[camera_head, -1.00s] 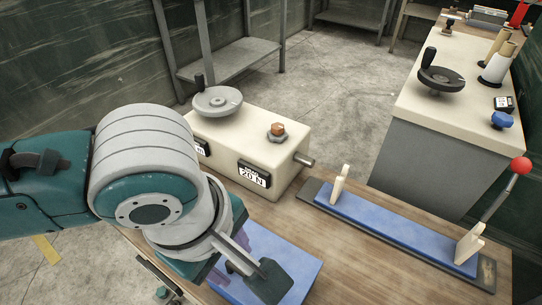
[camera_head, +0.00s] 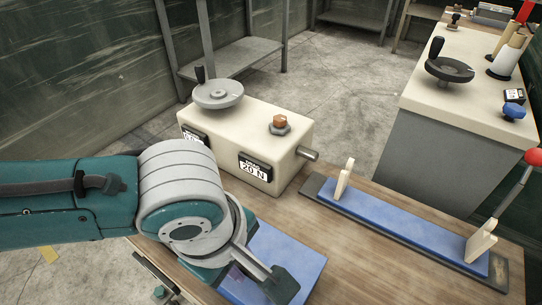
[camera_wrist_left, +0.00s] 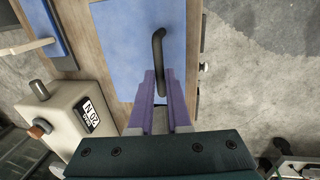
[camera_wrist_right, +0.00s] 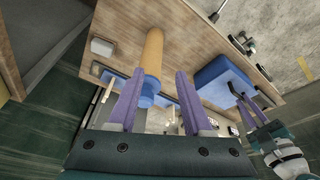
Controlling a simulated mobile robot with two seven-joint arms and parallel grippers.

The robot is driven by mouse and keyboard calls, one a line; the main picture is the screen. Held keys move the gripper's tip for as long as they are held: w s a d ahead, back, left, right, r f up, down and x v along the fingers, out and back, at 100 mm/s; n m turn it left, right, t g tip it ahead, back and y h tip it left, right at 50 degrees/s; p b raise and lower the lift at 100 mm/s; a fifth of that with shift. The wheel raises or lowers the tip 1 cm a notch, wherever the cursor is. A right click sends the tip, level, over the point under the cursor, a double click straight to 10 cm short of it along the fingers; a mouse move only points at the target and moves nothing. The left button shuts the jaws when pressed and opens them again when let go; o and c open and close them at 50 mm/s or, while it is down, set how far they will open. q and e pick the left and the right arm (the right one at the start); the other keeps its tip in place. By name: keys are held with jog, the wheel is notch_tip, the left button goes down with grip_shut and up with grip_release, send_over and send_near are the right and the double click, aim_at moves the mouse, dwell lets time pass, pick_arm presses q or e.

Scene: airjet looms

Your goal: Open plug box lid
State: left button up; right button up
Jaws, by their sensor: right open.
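The blue plug box (camera_head: 300,255) sits at the front of the wooden table, partly behind my left wrist in the head view. Its flat blue lid (camera_wrist_left: 115,40) carries a dark bent handle (camera_wrist_left: 158,45) in the left wrist view. My left gripper (camera_wrist_left: 161,80) has its purple fingers close together on either side of the handle's end and looks shut on it. In the right wrist view the box (camera_wrist_right: 225,82) appears with the left gripper beside it. I cannot tell whether the lid is raised. My right gripper (camera_wrist_right: 158,75) is open and empty, outside the head view.
A cream tension box (camera_head: 240,135) with a grey handwheel stands behind the plug box. A blue rail with upright brackets (camera_head: 400,220) lies right. An orange cylinder (camera_wrist_right: 153,52) appears beyond the right fingers. A cream cabinet (camera_head: 450,110) stands back right.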

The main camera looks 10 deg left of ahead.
pick_arm(q)
grip_shut()
dwell(1.0)
